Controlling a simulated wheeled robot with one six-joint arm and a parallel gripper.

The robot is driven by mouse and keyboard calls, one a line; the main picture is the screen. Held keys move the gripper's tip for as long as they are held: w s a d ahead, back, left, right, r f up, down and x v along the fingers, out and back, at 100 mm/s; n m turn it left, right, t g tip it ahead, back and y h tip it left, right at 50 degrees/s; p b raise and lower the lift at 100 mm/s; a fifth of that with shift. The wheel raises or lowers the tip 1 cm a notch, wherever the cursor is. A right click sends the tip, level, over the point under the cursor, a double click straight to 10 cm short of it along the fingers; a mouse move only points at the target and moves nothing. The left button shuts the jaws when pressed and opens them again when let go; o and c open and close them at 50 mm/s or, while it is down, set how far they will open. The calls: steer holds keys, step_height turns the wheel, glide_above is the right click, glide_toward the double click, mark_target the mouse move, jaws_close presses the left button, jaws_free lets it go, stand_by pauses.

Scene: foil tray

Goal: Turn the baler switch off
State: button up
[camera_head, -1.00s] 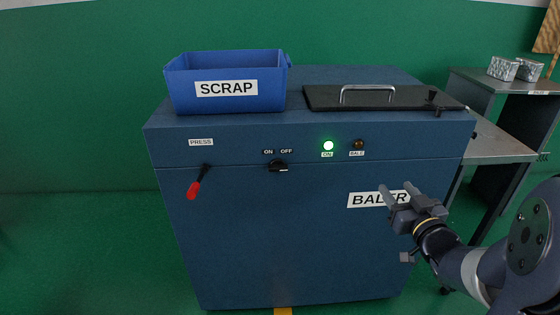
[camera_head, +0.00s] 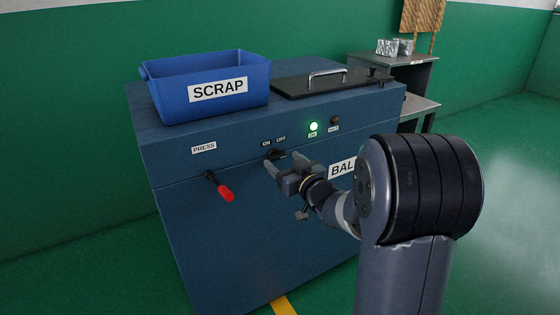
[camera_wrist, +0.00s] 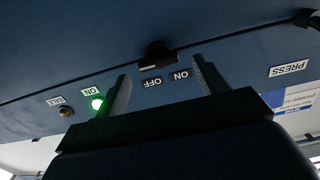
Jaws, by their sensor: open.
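The baler (camera_head: 240,180) is a dark blue cabinet. Its black switch (camera_head: 275,154) sits on the front under the ON and OFF labels. The wrist view shows the switch (camera_wrist: 158,55) upside down, between and just beyond my two fingertips. Which way its knob is set is hard to tell. The green ON lamp (camera_head: 313,127) right of it is lit, also in the wrist view (camera_wrist: 97,104). My gripper (camera_head: 279,163) is open and empty, close in front of the switch. I cannot tell whether it touches it.
A press lever (camera_head: 221,187) with a red grip sticks out left of the switch. An unlit BALE lamp (camera_head: 335,120) is to the right. A blue SCRAP bin (camera_head: 205,103) and a black handled lid (camera_head: 315,85) are on top. A grey table (camera_head: 400,68) stands behind.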

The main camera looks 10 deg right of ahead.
mark_target(276, 156)
steer(key=shift+x, duration=1.35)
steer(key=shift+c, duration=0.2)
steer(key=c, duration=1)
